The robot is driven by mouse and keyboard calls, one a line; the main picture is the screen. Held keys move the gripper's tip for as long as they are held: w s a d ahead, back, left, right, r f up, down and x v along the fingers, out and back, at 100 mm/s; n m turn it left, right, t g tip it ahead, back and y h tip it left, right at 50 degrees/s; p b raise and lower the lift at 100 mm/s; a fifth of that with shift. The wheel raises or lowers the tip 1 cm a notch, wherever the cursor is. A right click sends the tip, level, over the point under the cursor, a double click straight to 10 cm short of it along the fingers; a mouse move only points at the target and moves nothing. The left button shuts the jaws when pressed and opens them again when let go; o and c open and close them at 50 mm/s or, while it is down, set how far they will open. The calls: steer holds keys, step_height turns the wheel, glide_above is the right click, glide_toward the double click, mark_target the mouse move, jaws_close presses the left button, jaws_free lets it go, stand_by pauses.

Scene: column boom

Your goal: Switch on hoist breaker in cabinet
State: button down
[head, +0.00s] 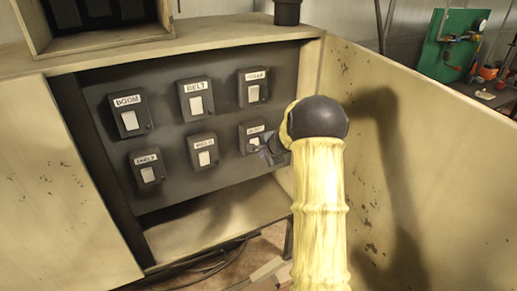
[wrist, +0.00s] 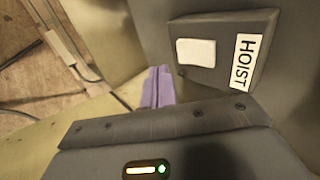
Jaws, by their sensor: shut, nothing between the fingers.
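The hoist breaker is a dark box (wrist: 216,78) with a white rocker (wrist: 196,52) and a label reading HOIST, large in the wrist view. In the head view, it is the lower right breaker (head: 249,128), partly hidden by my gripper and arm. My gripper (wrist: 155,72) is shut and empty; its purple fingers point up beside the breaker box, near the rocker end. In the head view, my gripper (head: 267,152) is at the breaker's lower right corner. I cannot tell whether the fingertips touch the box, or which way the rocker is set.
Several other breakers share the dark panel, including BOOM (head: 129,117) and BELT (head: 196,101). The open cabinet door (head: 420,170) stands close to the right of my arm. A wooden ledge (head: 215,218) lies below the panel. A green board (head: 448,45) is beyond the door.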

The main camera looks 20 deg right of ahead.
steer(key=w+p, duration=0.2)
steer(key=w, duration=0.1)
steer(key=w+p, duration=0.1)
steer(key=shift+w+a+f, duration=0.1)
steer(key=shift+w+f, duration=0.05)
steer(key=shift+f, duration=0.25)
steer(key=b, duration=0.3)
steer(key=shift+w+f+t, duration=0.15)
steer(key=shift+f+t, duration=0.15)
steer(key=shift+f, duration=0.05)
steer(key=shift+r+p, duration=0.8)
steer(key=shift+r, duration=0.35)
